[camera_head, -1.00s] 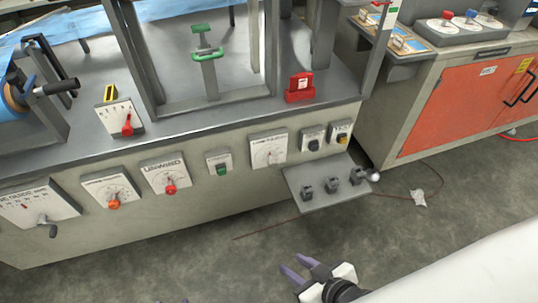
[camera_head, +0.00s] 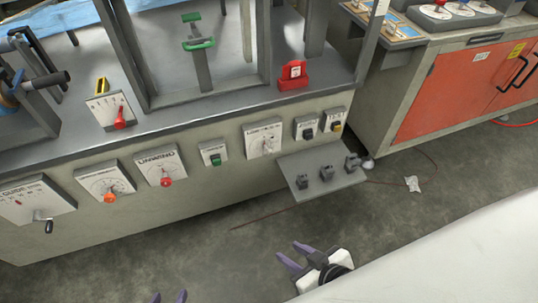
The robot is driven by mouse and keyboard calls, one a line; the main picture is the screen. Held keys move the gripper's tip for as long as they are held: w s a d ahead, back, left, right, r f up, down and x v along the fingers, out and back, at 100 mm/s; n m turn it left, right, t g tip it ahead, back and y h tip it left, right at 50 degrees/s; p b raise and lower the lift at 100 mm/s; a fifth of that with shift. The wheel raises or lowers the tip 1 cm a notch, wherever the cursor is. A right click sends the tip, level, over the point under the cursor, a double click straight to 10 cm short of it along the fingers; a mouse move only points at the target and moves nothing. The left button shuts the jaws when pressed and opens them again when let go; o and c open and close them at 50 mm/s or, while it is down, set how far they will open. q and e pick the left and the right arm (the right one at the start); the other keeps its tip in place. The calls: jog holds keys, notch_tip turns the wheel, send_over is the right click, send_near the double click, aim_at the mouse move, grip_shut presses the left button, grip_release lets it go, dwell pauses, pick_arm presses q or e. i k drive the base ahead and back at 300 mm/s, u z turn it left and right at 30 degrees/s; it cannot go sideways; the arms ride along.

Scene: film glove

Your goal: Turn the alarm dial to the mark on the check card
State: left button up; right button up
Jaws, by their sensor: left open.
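Several dial plates sit on the machine's front face; the lettering is too small to tell which is the alarm dial. One plate has an orange knob (camera_head: 110,197), the "UNWIND" plate has a red knob (camera_head: 166,182), and a larger white plate (camera_head: 262,138) has a small pale pointer. A red holder with a small white card (camera_head: 293,75) stands on the machine top; I cannot tell whether this is the check card. My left gripper (camera_head: 168,297) shows only two parted purple fingertips at the bottom edge, empty. My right gripper (camera_head: 288,249) is open and empty above the floor, short of the machine.
A grey shelf (camera_head: 318,181) with several small dark fittings juts out below the plates at the right. A lever plate (camera_head: 35,201) is at the far left. An orange-doored cabinet (camera_head: 455,95) stands at right.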

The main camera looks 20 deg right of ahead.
aim_at(267, 152)
jog(key=k, duration=1.25)
jog(key=u, duration=0.65)
jog(key=i, duration=1.8)
jog(key=z, duration=0.85)
